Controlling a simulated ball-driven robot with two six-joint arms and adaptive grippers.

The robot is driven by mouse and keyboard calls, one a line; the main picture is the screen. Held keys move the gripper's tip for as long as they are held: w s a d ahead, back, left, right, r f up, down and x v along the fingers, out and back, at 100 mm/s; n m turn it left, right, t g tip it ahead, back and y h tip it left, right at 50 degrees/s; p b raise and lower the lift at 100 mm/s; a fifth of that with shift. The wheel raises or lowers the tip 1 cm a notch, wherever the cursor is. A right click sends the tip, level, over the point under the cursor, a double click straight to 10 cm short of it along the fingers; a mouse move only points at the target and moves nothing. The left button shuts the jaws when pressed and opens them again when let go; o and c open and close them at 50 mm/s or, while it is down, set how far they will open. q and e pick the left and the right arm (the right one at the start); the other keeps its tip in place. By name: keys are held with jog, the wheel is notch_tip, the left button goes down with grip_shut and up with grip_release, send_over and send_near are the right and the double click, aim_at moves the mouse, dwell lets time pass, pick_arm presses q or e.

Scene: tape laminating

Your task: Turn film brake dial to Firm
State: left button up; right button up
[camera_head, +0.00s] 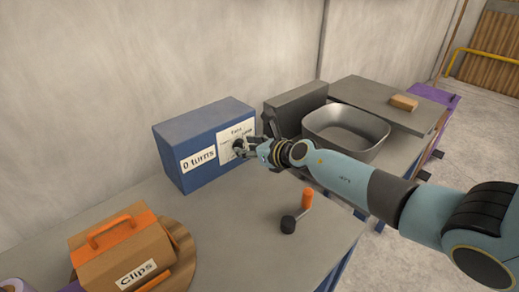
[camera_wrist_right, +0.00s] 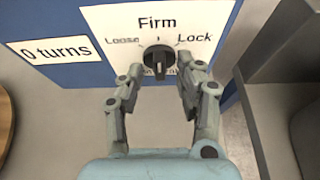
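The film brake dial (camera_wrist_right: 160,59) is a black knob with an upright bar, on a white label plate (camera_wrist_right: 110,22) reading Loose, Firm and Lock. Its bar lines up vertically with the Firm mark above it; I cannot tell which end is the pointer. My right gripper (camera_wrist_right: 160,72) is open, with one finger on each side of the dial and gaps visible between. In the head view my right gripper (camera_head: 246,149) is at the face of the blue box (camera_head: 190,135) and partly covers the dial. My left gripper is not in view.
A "0 turns" label (camera_head: 198,160) is on the box. A grey bin (camera_head: 345,128) stands to the right. An orange-handled crank (camera_head: 298,210) lies on the table (camera_head: 240,240). A Clips box (camera_head: 130,255) stands at front left. A wall is close behind.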

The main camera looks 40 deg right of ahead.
jog(key=v, duration=1.1)
jog(key=shift+s, duration=0.15)
